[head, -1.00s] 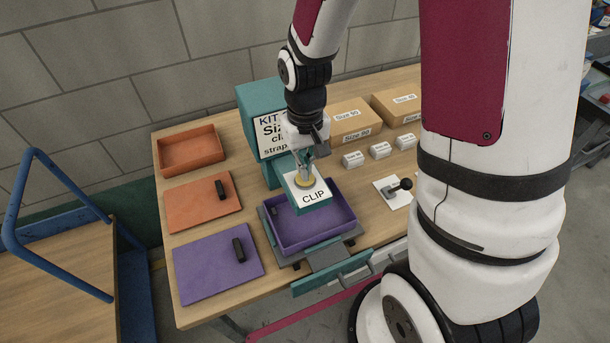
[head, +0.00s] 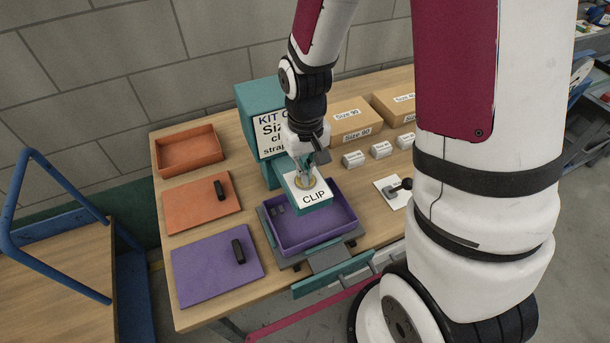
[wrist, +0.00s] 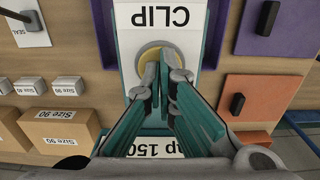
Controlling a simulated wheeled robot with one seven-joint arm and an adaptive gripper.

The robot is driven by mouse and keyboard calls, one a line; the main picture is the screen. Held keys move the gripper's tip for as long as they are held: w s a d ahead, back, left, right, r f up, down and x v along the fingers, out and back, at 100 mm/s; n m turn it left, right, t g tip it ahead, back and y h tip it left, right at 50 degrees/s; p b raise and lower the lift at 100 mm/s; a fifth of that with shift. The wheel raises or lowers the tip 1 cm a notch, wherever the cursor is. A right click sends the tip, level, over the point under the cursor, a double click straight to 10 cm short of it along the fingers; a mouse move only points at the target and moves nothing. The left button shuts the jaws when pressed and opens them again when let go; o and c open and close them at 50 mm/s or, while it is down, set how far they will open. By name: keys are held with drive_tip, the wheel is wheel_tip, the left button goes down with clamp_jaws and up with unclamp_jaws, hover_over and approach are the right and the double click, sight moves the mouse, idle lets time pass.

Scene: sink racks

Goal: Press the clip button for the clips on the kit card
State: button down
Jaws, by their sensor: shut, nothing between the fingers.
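The clip button is a round yellow disc (head: 306,183) on top of a teal box with a white "CLIP" label (head: 314,196). It also shows in the wrist view (wrist: 150,58). My gripper (head: 305,174) is shut and empty, with its fingertips (wrist: 160,85) right at the button. I cannot tell whether they touch it. Small dark pieces (head: 278,209) lie in the left of the purple tray (head: 345,212) below the box.
An orange tray (head: 190,150), orange lid (head: 200,203) and purple lid (head: 205,282) lie at left. Size 90 boxes (head: 352,123) and small white boxes (head: 354,159) stand at right. A lever on a white plate, labelled SEAL in the wrist view (wrist: 28,20), sits right of the tray.

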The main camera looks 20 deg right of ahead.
drive_tip(key=shift+r, duration=0.15)
drive_tip(key=shift+r+p, duration=0.7)
drive_tip(key=shift+r, duration=0.2)
drive_tip(key=shift+f+b, duration=0.45)
drive_tip(key=shift+f, duration=0.65)
drive_tip(key=shift+r, duration=0.2)
drive_tip(key=shift+r+p, duration=0.7)
drive_tip(key=shift+r, duration=0.2)
